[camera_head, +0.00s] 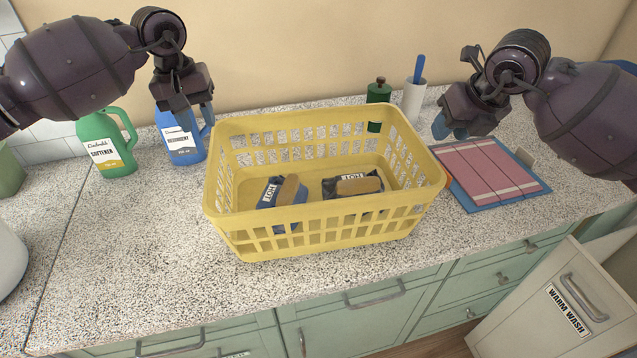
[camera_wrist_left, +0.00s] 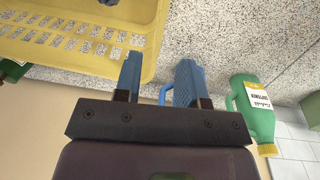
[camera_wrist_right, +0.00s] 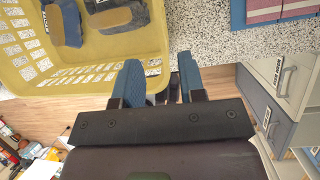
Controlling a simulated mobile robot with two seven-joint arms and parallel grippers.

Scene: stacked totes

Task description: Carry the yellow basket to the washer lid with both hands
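The yellow basket (camera_head: 325,232) stands upright on the speckled counter, holding shoes or brushes with tan parts and dark packs labelled HOT. My left gripper (camera_head: 192,108) is open and empty, above and beside the basket's left end; in the left wrist view its fingers (camera_wrist_left: 157,80) are apart near the basket rim (camera_wrist_left: 152,50). My right gripper (camera_head: 451,128) is open and empty beyond the basket's right end; its fingers (camera_wrist_right: 160,80) are apart next to the rim (camera_wrist_right: 163,45). I cannot make out the washer lid in these views.
A green softener bottle (camera_head: 110,150) and a blue detergent bottle (camera_head: 183,147) stand left of the basket. A dark green bottle (camera_head: 379,92) and a white holder (camera_head: 413,100) stand behind. Folded pink cloth (camera_head: 487,170) lies right. A WARM WASH bin (camera_head: 545,315) is below. Counter front-left is clear.

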